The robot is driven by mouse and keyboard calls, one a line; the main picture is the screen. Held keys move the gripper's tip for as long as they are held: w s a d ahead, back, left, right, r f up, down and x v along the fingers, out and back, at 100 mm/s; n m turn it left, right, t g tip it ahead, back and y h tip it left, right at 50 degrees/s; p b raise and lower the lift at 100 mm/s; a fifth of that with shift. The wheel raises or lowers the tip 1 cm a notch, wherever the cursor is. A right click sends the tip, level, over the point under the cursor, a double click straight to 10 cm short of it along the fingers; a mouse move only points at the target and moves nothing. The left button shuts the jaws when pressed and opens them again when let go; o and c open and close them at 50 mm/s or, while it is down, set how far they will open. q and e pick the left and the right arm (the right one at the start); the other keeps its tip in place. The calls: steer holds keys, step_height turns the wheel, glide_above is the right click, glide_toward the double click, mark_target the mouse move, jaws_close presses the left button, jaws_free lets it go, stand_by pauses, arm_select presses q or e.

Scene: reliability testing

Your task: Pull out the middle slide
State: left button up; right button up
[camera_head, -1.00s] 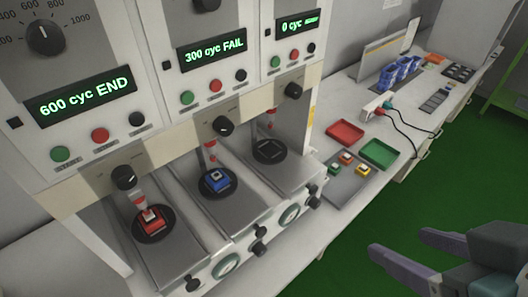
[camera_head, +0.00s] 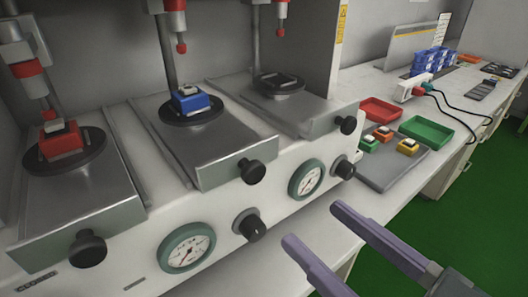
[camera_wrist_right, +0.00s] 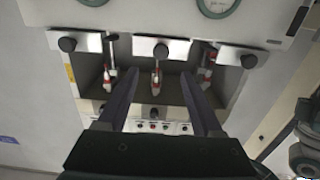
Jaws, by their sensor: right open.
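The middle slide (camera_head: 222,150) is a grey metal plate with a black knob (camera_head: 251,171) on its front edge. A blue switch (camera_head: 190,100) sits on its round black disc, under a raised plunger with a red tip (camera_head: 181,47). My right gripper (camera_head: 314,225) is open and empty, in front of the machine and apart from the knob. In the right wrist view, the middle slide's front plate (camera_wrist_right: 181,48) and knob lie beyond the open fingers (camera_wrist_right: 159,74), roughly between their tips. My left gripper is not in view.
The left slide (camera_head: 85,205) carries a red switch (camera_head: 62,143); the right slide (camera_head: 305,112) has a black disc. Green-rimmed gauges (camera_head: 187,247) and a black dial (camera_head: 249,224) sit below. Red (camera_head: 380,110) and green (camera_head: 427,131) trays and several small switches are at right.

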mark_target(257, 173)
steer(key=x, duration=1)
steer(key=shift+s, duration=0.1)
steer(key=shift+c, duration=0.2)
jaws_close()
stand_by(1.0)
